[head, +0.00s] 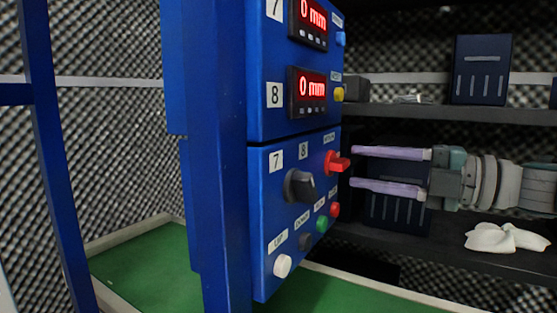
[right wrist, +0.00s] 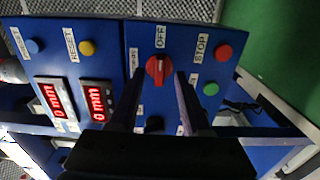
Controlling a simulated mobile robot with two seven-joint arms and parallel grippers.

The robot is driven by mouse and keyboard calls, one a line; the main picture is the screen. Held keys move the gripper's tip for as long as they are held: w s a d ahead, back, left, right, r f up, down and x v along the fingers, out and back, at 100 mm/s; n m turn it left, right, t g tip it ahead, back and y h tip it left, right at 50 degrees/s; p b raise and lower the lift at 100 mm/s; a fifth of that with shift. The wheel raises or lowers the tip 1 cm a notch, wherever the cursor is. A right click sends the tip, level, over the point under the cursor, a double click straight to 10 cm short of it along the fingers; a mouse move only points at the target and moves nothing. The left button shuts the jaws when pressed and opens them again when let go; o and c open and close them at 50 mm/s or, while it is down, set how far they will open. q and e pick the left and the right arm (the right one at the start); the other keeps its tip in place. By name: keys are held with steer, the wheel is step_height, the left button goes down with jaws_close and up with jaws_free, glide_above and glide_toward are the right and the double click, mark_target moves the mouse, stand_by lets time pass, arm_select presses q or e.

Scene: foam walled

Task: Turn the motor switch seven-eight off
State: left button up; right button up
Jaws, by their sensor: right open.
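The blue control panel (head: 262,210) marked 7 and 8 carries a red rotary switch (head: 336,162) near its upper right corner. The red switch shows in the right wrist view (right wrist: 158,70) with the word OFF beside it; I take it for the motor switch. My right gripper (head: 351,167) is open, facing the panel from the right, its two pale fingers level with the switch, one higher and one lower. In the right wrist view its fingers (right wrist: 159,76) reach toward either side of the red switch. I cannot tell whether they touch it. My left gripper is not in view.
A black selector knob (head: 299,186), a green button (head: 321,224), a red button (head: 335,209) and a white button (head: 282,265) share the panel. Above are displays (head: 308,90) reading 0 mm. Dark shelves (head: 450,115) with a dark blue bin (head: 482,70) stand behind my right arm.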

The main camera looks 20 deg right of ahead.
steer(key=v, duration=0.7)
steer(key=shift+p, duration=0.35)
steer(key=shift+d, duration=0.1)
